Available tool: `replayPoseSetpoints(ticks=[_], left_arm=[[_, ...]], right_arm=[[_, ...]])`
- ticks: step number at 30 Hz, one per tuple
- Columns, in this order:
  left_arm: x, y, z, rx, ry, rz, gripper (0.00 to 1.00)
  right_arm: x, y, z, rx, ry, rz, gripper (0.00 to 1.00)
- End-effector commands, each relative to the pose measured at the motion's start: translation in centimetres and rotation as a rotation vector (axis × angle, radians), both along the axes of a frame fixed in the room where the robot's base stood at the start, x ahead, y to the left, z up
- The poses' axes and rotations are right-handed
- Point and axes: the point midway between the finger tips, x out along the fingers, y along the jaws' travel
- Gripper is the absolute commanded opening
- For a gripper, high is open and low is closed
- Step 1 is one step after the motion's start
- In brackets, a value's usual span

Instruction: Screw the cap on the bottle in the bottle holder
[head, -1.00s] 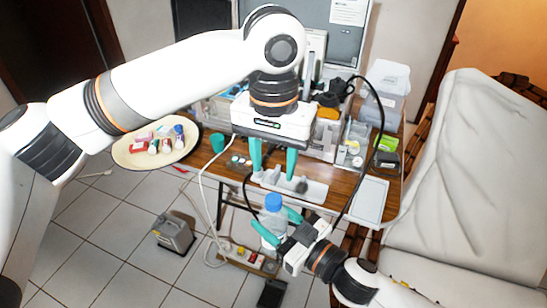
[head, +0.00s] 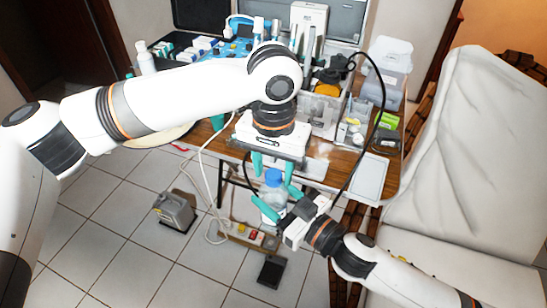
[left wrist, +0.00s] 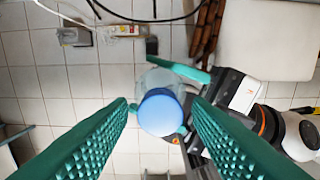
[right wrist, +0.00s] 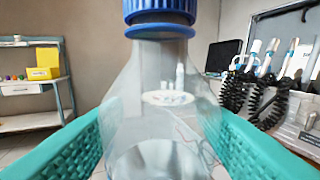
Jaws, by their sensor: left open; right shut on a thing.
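A clear bottle (head: 270,203) with a blue cap (head: 273,177) stands upright in front of the table, held in my right gripper (head: 276,199). In the right wrist view the green fingers lie on both sides of the bottle's body (right wrist: 158,120), and the ribbed blue cap (right wrist: 160,12) sits on its neck. My left gripper (head: 273,174) points straight down over the bottle, open. In the left wrist view the cap (left wrist: 160,112) shows between its two fingertips, with a gap on each side. How tightly the cap sits cannot be told. I cannot make out a bottle holder.
The wooden table (head: 338,185) behind carries clear containers, a white tray (head: 370,178) and dental tools. A white dental chair (head: 450,190) stands at the right. A grey foot pedal (head: 175,211) and cables lie on the tiled floor.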

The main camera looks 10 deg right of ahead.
Motion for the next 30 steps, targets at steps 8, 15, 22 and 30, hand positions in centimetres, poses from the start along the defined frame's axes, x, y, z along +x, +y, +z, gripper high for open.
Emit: replayPoseSetpoints(ticks=[8, 15, 22, 30], left_arm=[[0.0, 0.01, -0.01, 0.0, 0.0, 0.0, 0.35], [0.01, 0.02, 0.01, 0.0, 0.0, 0.0, 0.0], [-0.02, 0.0, -0.02, 0.001, 0.002, -0.098, 0.0], [0.0, -0.01, -0.08, -0.001, 0.002, -0.649, 0.0]], right_arm=[[0.0, 0.01, 0.08, 0.001, -0.002, 0.001, 0.0], [0.0, 0.01, 0.08, 0.001, -0.002, 0.0, 0.0], [0.01, 0.01, 0.07, 0.001, -0.002, 0.0, 0.0], [0.01, 0.01, 0.07, 0.001, -0.002, 0.0, 0.0]])
